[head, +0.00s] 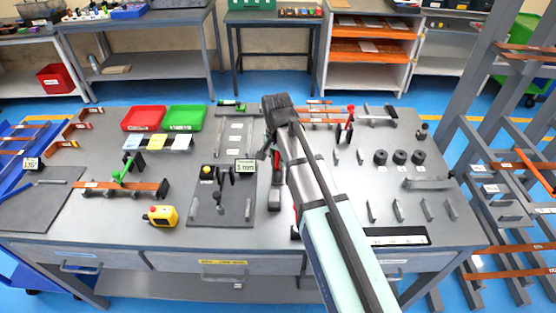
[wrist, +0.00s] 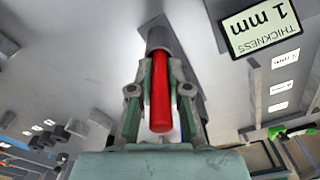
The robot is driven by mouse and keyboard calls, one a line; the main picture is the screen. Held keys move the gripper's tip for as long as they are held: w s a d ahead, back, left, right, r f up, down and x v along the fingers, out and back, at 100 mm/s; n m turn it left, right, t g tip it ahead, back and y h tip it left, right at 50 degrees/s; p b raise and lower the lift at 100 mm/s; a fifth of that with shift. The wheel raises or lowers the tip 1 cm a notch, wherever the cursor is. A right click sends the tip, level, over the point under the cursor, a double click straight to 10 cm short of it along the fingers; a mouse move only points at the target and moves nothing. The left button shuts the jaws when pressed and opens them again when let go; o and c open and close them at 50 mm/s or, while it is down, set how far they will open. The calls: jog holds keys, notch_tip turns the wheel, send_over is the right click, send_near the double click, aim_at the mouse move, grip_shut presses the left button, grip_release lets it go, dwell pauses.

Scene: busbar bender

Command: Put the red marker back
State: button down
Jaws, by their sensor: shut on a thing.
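The red marker (wrist: 160,95) is between the two fingers of my gripper (wrist: 160,68) in the wrist view. Its far end meets a grey cylindrical piece (wrist: 159,38); I cannot tell whether this is a holder or part of the marker. In the head view, red shows under my gripper (head: 272,150), with a dark grey piece (head: 274,198) below it on the bench. My arm hides part of this area. My gripper is right of the "1 mm" thickness sign (head: 245,166), which also shows in the wrist view (wrist: 261,24).
The grey bench (head: 330,190) carries a plate with a black lever tool (head: 222,190), a yellow box (head: 161,216), red (head: 144,118) and green (head: 184,118) trays, and several dark cylinders (head: 400,157). A rack with copper bars (head: 510,165) stands at the right.

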jog(key=c, duration=1.1)
grip_release()
jog(key=r, duration=0.4)
jog(key=r+b, duration=0.1)
jog(key=r, duration=0.3)
jog(key=r+b, duration=0.1)
jog(key=r, duration=0.3)
jog(key=shift+s+a+r, duration=0.1)
jog(key=shift+s, duration=0.15)
